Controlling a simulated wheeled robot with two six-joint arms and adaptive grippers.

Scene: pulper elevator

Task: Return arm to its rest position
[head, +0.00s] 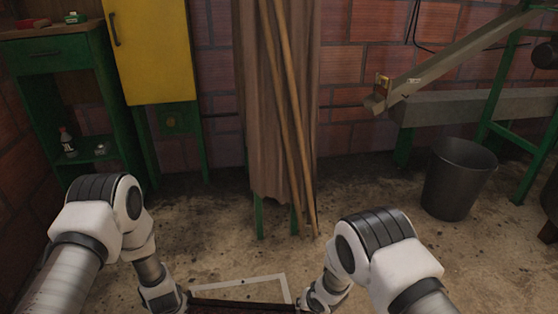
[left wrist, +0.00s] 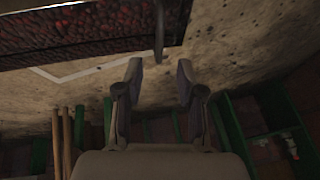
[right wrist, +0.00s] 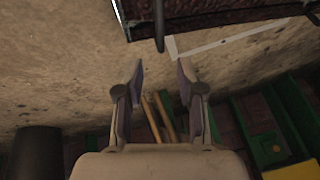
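My left arm (head: 110,215) and my right arm (head: 375,245) reach down to the bottom edge of the head view, where their grippers are cut off. In the left wrist view, my left gripper (left wrist: 160,72) has its fingers apart with nothing between them. A dark handle-like bar (left wrist: 158,35) on a container of dark red cherries (left wrist: 85,30) lies just beyond the fingertips. In the right wrist view, my right gripper (right wrist: 160,72) is also open and empty, with a similar bar (right wrist: 159,28) beyond its tips. The container's rim (head: 240,304) shows at the bottom of the head view.
A white outline (head: 265,280) marks the floor by the container. A black bucket (head: 457,180) stands at right below a metal chute (head: 450,60). Wooden poles (head: 290,120) lean against a brown cloth (head: 255,100). A green shelf (head: 65,90) and yellow cabinet (head: 150,50) stand at left.

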